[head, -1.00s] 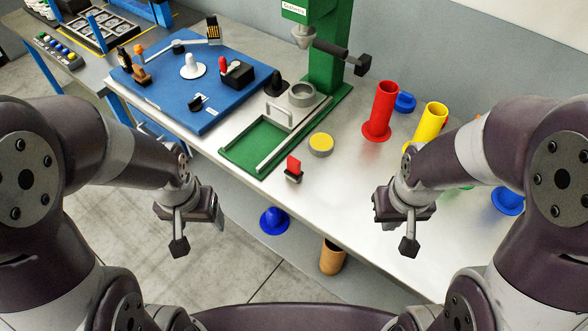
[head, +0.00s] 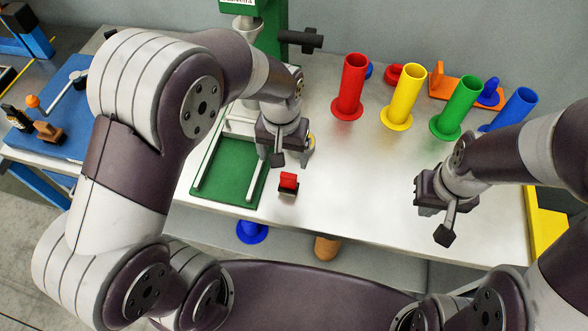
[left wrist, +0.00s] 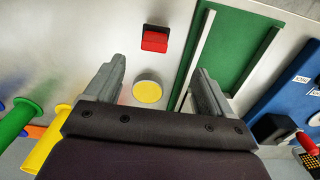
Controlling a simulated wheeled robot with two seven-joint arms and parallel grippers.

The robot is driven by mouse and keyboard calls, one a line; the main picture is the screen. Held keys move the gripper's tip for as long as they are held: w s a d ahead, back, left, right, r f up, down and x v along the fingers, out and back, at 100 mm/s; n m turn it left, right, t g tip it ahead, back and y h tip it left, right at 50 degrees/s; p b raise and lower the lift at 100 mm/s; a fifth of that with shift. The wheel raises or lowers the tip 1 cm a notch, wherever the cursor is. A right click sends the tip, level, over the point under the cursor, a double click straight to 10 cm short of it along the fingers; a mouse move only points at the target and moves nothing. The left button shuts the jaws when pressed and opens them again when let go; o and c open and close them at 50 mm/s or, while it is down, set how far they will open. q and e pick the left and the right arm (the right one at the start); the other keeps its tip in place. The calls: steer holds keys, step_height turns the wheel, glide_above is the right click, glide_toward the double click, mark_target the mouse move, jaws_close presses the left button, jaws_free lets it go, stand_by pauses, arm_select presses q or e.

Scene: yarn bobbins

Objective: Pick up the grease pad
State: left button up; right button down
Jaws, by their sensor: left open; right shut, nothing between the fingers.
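The grease pad, a round grey tin with a yellow top, stands on the metal bench. My right gripper (head: 428,205) is shut and empty over the right part of the bench.
A red-topped block (head: 288,182) stands near the pad, towards the front edge. A green tray (head: 228,172) lies left of it. Red (head: 350,88), yellow (head: 402,98), green (head: 456,110) and blue (head: 514,110) bobbins stand at the back right. The bench middle is clear.

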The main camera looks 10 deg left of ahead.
arm_select(q)
glide_above(289, 182)
step_height(289, 182, down, 5)
steer(key=shift+s+f, duration=0.1)
steer(key=f, duration=0.2)
steer(key=f+p, duration=0.1)
steer(key=f, duration=0.1)
steer(key=w+f, duration=0.1)
steer(key=f, duration=0.1)
steer(key=shift+a+f+p, duration=0.15)
steer(key=shift+a+p, duration=0.05)
steer(key=shift+p, duration=0.1)
steer(key=shift+d+f, duration=0.1)
steer(key=shift+f, duration=0.25)
steer(key=c, duration=1.1)
arm_select(e)
steer(key=shift+s+d+r, duration=0.2)
steer(key=shift+d+r, duration=0.35)
steer(key=shift+r, duration=0.25)
